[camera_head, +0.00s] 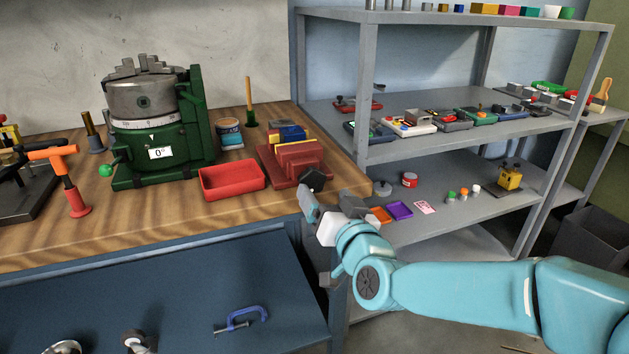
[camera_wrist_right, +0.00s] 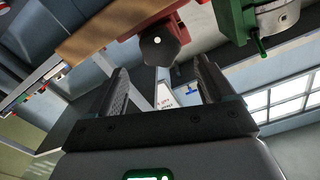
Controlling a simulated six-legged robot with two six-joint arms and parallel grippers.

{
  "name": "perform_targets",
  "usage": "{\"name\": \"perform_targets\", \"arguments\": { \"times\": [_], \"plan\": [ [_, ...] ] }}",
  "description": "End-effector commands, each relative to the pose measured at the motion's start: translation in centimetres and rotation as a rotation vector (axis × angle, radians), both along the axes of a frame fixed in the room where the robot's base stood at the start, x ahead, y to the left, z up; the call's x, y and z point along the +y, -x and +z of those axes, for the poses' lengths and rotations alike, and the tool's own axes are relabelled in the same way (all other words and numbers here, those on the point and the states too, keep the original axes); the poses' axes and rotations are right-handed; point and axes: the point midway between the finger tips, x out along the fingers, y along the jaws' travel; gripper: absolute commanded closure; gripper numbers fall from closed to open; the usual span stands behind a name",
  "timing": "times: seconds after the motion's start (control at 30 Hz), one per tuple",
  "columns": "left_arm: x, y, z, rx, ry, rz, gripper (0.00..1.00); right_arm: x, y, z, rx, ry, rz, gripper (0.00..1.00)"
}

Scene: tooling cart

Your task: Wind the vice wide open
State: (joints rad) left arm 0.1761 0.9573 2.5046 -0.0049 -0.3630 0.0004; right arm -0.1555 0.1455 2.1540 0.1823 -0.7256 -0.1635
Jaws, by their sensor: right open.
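The red vice (camera_head: 293,162) stands near the right end of the wooden bench top. A dark, faceted knob (camera_head: 313,180) is on its near side. A blue and yellow part shows at the vice's back; how wide the jaws stand is unclear. My right gripper (camera_head: 318,208) is open just below and in front of the knob. In the right wrist view, the knob (camera_wrist_right: 158,44) lies ahead of my right gripper (camera_wrist_right: 162,82), beyond the space between its two fingers, which look empty. The red vice body (camera_wrist_right: 145,20) is behind it. My left gripper is not in view.
A red tray (camera_head: 232,181) is left of the vice, and a green rotary table (camera_head: 150,130) is farther left. A grey shelf unit (camera_head: 450,150) with several small items stands close on the right. A blue clamp (camera_head: 240,319) is low in front of the bench top.

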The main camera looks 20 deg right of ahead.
Motion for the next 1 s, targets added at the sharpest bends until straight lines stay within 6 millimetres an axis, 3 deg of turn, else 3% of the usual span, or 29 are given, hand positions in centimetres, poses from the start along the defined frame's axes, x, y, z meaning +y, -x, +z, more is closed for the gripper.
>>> {"name": "perform_targets", "arguments": {
  "times": [0.1,0.3,0.5,0.73,0.77,0.9,1.0],
  "plan": [
    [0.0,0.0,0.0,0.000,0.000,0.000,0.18,0.2,-2.9,-0.1,0.002,-0.001,0.001,0.18],
    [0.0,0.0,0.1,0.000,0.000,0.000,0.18,0.3,-6.2,0.0,0.001,-0.001,0.000,0.18],
    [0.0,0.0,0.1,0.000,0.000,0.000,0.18,0.2,-7.4,-0.1,0.001,0.000,-0.001,0.18],
    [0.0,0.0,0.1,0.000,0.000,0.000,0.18,0.1,-7.5,0.0,0.001,0.000,-0.003,0.18],
    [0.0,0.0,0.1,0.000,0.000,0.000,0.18,0.1,-7.5,0.0,0.001,0.000,-0.003,0.21],
    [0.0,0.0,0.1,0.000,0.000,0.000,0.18,0.1,-7.5,0.0,0.001,0.000,-0.003,0.67],
    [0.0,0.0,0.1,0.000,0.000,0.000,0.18,0.1,-7.5,0.0,0.001,0.000,-0.003,0.69]
  ]
}}
